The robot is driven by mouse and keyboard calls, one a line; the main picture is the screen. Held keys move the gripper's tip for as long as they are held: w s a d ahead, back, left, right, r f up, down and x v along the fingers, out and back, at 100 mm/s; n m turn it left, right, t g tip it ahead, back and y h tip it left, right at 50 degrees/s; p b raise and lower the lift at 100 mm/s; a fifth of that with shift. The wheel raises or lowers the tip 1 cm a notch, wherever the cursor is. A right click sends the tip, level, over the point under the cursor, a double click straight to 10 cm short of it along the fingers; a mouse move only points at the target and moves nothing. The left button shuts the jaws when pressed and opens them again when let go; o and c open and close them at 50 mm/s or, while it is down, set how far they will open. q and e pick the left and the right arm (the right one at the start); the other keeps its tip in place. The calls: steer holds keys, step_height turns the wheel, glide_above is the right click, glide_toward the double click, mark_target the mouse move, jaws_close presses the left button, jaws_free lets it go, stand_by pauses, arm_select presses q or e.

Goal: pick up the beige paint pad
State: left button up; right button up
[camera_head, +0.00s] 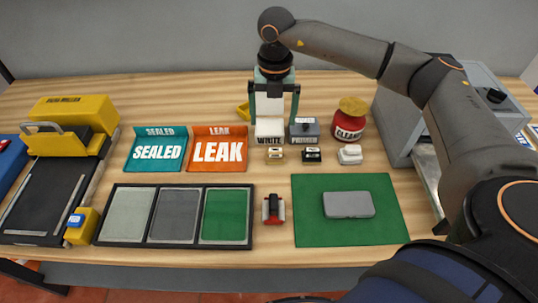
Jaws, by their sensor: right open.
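The beige paint pad seems to be the small tan block (275,155) in the middle of the wooden table, leftmost in a row of three small blocks. It stands in front of a white container (270,130) labelled WHITE or similar. My right gripper (275,117) reaches in from the upper right and points down. Its two fingers are apart, with nothing visibly held. In the picture it is above and behind the tan block, over the white container. Whether its tips touch the container is unclear. My left gripper is out of view.
A dark-topped block (312,155) and a white block (350,155) stand right of the tan one. A grey PRIMER container (304,131) and red CLEANER jar (348,125) stand behind. A green mat (310,228) holds a grey case (348,205). A three-part tray (128,239) is front left.

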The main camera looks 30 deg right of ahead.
glide_above(275, 149)
step_height(275, 149, down, 7)
steer(key=shift+w+f, duration=0.1)
steer(key=shift+w, duration=0.05)
steer(key=shift+s+f+p, duration=0.15)
steer(key=shift+f+p, duration=0.15)
steer(key=shift+f, duration=1.05)
steer(key=shift+s+f+p, duration=0.1)
steer(key=shift+f+p, duration=0.15)
steer(key=shift+f, duration=1.05)
steer(key=shift+c, duration=0.2)
steer(key=c, duration=1.3)
steer(key=shift+r, duration=0.1)
